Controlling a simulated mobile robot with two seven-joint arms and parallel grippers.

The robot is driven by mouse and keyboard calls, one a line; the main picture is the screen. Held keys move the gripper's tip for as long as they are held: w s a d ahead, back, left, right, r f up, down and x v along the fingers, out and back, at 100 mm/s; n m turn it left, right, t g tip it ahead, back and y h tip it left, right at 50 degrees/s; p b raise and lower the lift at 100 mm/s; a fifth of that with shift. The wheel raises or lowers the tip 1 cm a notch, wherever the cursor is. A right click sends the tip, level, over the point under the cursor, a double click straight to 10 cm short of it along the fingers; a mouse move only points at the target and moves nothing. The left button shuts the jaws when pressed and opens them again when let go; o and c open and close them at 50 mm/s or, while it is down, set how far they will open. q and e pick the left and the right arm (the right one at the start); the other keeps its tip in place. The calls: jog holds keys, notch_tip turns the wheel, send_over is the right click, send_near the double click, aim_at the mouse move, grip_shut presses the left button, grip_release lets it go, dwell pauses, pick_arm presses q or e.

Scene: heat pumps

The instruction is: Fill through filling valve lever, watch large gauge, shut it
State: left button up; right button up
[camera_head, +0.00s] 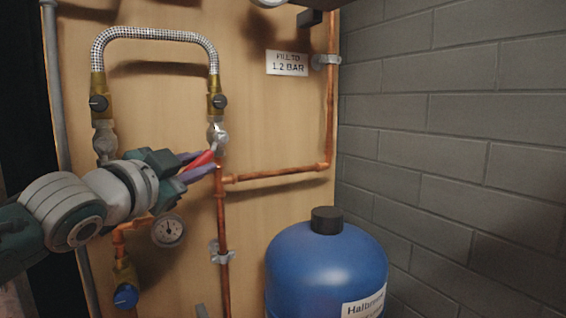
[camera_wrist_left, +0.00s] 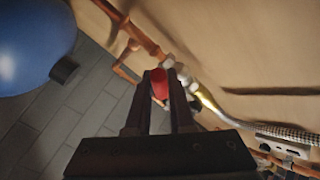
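The filling valve's red lever (camera_head: 203,159) slants down and left from the valve body (camera_head: 218,136) under the right end of the braided hose. My left gripper (camera_head: 207,163) has its purple fingers on either side of this lever. In the left wrist view the red lever (camera_wrist_left: 160,84) fills the gap between the fingertips (camera_wrist_left: 161,76), so the gripper looks shut on it. A round object (camera_head: 268,2), possibly the large gauge, is cut off at the top edge; no dial face shows. My right gripper is not in view.
A small gauge (camera_head: 168,230) sits below my left wrist. A sign (camera_head: 288,63) reads "FILL TO 1.2 BAR". Copper pipe (camera_head: 280,173) runs right of the valve. A blue tank (camera_head: 325,265) stands at lower right. The braided hose (camera_head: 155,34) arches above.

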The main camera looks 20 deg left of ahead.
pick_arm(q)
grip_shut()
dwell(0.8)
jog(key=shift+r+p, duration=0.25)
jog(key=shift+p, duration=0.3)
jog(key=r+m+g+p, duration=0.1)
jog(key=p, duration=0.5)
jog(key=r+m+g+p, duration=0.1)
jog(key=g+p, duration=0.1)
jog(key=p, duration=0.3)
jog(key=s+a+r+m+g+y+p, duration=0.1)
jog(key=p, duration=0.5)
jog(key=shift+r+m+g+p, duration=0.3)
jog(key=shift+m+g+p, duration=0.05)
jog(key=shift+m+g, duration=0.05)
jog(key=shift+g+p, duration=0.4)
jog(key=shift+p, duration=0.3)
jog(key=shift+f, duration=0.1)
jog(key=shift+m, duration=0.3)
jog(key=o, duration=0.6)
grip_release()
